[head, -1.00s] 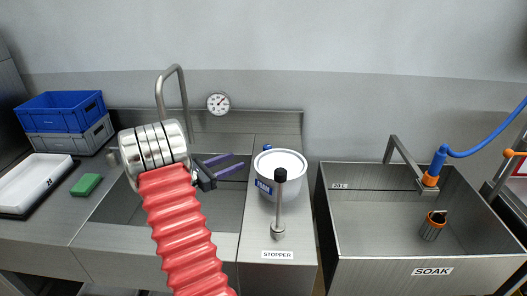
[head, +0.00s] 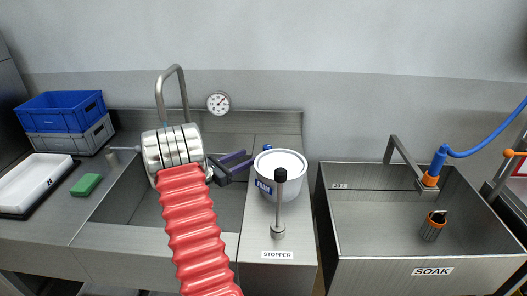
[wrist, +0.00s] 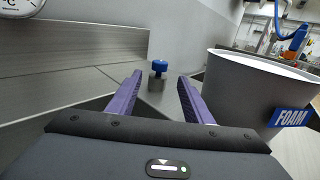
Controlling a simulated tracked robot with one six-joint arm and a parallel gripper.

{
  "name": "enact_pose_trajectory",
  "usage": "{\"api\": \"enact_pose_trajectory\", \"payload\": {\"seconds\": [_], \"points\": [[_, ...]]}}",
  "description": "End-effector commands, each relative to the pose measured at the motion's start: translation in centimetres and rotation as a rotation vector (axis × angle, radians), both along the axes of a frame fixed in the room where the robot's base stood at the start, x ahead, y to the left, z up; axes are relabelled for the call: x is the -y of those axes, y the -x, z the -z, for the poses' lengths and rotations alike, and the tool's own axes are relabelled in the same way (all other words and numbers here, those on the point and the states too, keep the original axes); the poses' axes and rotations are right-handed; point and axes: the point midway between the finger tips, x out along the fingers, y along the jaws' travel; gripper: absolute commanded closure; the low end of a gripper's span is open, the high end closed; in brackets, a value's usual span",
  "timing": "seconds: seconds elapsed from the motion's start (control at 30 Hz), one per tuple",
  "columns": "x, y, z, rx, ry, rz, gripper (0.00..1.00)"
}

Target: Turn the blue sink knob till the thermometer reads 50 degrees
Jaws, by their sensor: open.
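The blue sink knob (wrist: 159,67) sits on a short metal post behind the white bucket. In the wrist view it shows between and beyond my two purple fingers. In the head view only a small part of the knob (head: 267,147) shows above the bucket's left rim. My gripper (head: 241,160) is open and empty, left of the bucket and short of the knob; it also shows in the wrist view (wrist: 158,95). The round thermometer (head: 218,103) hangs on the back wall above the sink. Its scale is too small to read, and the wrist view cuts off most of its dial (wrist: 18,6).
The white FOAM bucket (head: 280,164) stands close to the right of my gripper. The stopper lever (head: 279,205) stands upright in front of it. The sink faucet (head: 172,90) arches behind my arm. Blue and grey crates (head: 63,113) stand at left; the SOAK basin (head: 390,220) is at right.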

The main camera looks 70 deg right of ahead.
Motion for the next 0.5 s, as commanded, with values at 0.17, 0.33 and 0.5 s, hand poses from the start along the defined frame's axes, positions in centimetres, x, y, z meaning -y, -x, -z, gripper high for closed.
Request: {"api": "enact_pose_trajectory", "payload": {"seconds": [0.17, 0.33, 0.5], "points": [[2.3, 1.7, 0.1, 0.001, -0.001, 0.003, 0.54], [4.5, 3.3, 0.0, 0.0, 0.0, 0.003, 0.54], [6.5, 4.6, 0.1, 0.0, 0.0, 0.002, 0.54]]}}
